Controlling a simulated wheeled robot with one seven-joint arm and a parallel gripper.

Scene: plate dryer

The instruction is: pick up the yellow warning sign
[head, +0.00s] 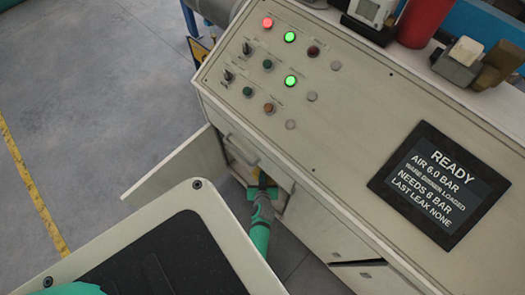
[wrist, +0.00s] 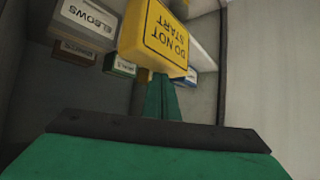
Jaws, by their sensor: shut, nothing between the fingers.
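The yellow warning sign (wrist: 157,32) reads "DO NOT START" and appears upside down in the wrist view, near the top middle. My gripper (wrist: 163,98) is shut with nothing held. Its green fingers point at the sign, and their tips overlap its lower edge in the picture; I cannot tell if they touch it. In the head view my gripper (head: 262,182) reaches into the open cabinet under the panel. A small patch of yellow shows beside it there, mostly hidden.
Labelled boxes, one marked "ELBOWS" (wrist: 88,22), sit left of the sign, with others behind it. A pale side wall (wrist: 265,80) stands close on the right. In the head view, the open cabinet door (head: 180,165) sticks out left of my arm.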

